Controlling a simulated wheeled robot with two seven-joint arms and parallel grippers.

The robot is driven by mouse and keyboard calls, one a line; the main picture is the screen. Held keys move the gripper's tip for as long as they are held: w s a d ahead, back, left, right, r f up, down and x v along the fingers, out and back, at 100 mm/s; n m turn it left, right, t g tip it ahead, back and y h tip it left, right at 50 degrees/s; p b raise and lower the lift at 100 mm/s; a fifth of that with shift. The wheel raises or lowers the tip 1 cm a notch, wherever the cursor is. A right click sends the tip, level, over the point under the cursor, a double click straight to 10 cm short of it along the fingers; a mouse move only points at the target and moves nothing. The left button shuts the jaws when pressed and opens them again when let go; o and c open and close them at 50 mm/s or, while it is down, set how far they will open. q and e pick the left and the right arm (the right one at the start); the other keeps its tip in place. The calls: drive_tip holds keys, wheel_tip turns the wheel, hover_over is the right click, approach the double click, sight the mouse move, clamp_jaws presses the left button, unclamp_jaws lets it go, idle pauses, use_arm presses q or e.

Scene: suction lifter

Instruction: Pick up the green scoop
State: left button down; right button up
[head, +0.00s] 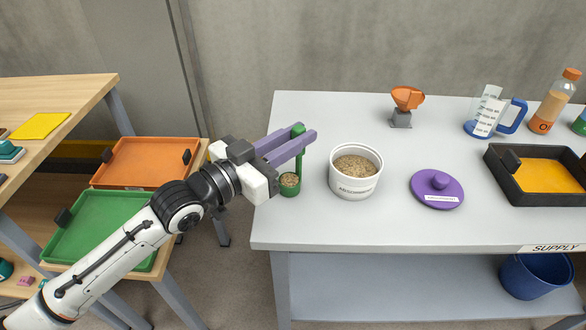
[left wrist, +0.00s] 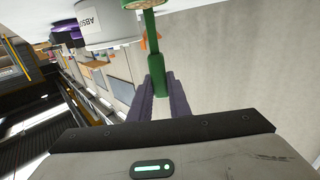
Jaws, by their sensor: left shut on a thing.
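My left gripper (head: 302,138) has purple fingers and is shut on the upright handle of the green scoop (head: 290,188). The scoop's cup hangs below the fingers and has tan granules in it. In the left wrist view the green scoop (left wrist: 152,45) shows its handle between the two fingertips (left wrist: 162,92). The cup is beside the left side of the white tub (head: 341,183), near the table's left edge. I cannot tell whether the cup touches the tabletop. The tub is open and holds tan granules. My right gripper is not in view.
A purple lid (head: 437,196) lies right of the tub. A black tray with orange inside (head: 505,188), an orange funnel-like item on a grey stand (head: 407,98), a blue-handled jug (head: 485,120) and a bottle (head: 553,105) stand farther right. Orange (head: 140,170) and green (head: 85,235) trays are lower left.

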use_arm(q)
drive_tip(key=shift+r, duration=0.15)
drive_tip(key=shift+r+p, duration=0.3)
drive_tip(key=shift+r, duration=4.5)
